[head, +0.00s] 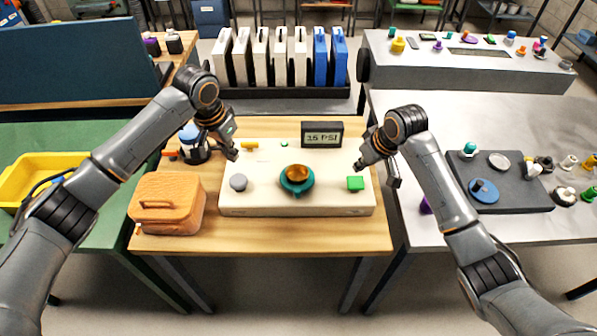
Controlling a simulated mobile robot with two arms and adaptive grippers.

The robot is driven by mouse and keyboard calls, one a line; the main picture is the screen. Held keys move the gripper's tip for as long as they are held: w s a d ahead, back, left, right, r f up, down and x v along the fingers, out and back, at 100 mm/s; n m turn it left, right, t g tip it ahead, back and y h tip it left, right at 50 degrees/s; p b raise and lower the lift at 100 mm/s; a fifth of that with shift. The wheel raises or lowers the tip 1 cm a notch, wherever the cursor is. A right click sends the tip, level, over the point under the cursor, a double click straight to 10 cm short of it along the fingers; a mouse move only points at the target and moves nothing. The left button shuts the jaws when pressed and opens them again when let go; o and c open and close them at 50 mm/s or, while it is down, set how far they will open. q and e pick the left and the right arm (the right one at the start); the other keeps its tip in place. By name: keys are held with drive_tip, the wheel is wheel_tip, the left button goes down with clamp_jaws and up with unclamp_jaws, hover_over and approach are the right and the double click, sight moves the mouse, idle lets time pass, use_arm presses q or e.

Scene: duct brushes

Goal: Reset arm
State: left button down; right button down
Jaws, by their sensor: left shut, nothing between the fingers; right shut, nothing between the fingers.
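My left gripper (232,152) is shut and empty. It hangs over the left part of the wooden table, beside the cream panel box (297,211). My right gripper (362,165) is shut and empty near the right end of the same box. The box carries a grey knob (238,182), a teal and orange round piece (297,179), a green square block (355,183) and a small display (322,135) reading 15 PSI at its back edge. Neither gripper holds anything.
An orange case (167,203) and a blue-topped jar (193,144) stand at the table's left. A yellow tray (38,172) sits on the green bench. A dark board (510,189) with round parts lies on the right metal table. White and blue cases (281,56) stand behind.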

drive_tip(key=shift+r, duration=0.9)
